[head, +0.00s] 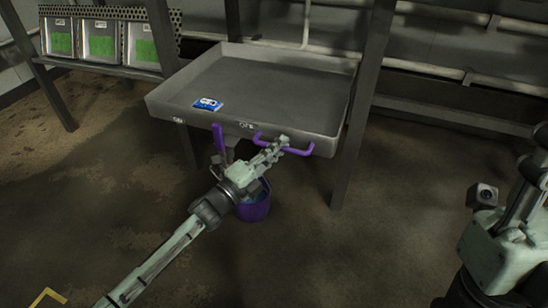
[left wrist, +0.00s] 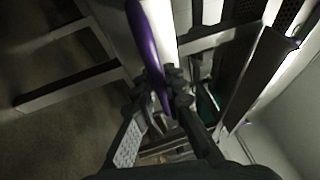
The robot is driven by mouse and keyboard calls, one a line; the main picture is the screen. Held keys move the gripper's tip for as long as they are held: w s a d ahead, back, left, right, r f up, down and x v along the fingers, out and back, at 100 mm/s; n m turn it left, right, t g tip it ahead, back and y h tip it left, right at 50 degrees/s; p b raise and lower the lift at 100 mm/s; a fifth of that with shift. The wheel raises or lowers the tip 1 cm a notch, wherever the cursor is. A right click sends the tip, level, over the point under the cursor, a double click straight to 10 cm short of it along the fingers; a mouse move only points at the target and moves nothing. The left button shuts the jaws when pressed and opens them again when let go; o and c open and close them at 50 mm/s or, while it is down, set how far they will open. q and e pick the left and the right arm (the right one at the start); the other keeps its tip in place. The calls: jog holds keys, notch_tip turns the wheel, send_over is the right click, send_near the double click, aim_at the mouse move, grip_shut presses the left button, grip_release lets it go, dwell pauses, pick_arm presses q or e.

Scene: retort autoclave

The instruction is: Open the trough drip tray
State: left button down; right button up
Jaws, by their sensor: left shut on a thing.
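The trough drip tray (head: 270,90) is a wide grey metal pan between dark upright posts, standing out toward me. A purple bar handle (head: 297,149) runs along its front face. My left gripper (head: 281,146) is shut on the handle near its middle. In the left wrist view the purple handle (left wrist: 148,45) passes between the fingers of the left gripper (left wrist: 172,88). My right arm shows at the right edge of the head view, but its fingers cannot be made out.
A blue and white packet (head: 208,104) lies in the tray. A purple bucket (head: 254,208) stands below it, partly behind my left gripper. Another purple handle (head: 218,138) hangs at the tray's front left. Bins with green contents (head: 103,42) sit on a shelf at back left.

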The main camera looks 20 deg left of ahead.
pick_arm(q)
jog(key=shift+w, duration=0.2)
jog(key=c, duration=1.6)
grip_release()
jog(key=v, duration=1.2)
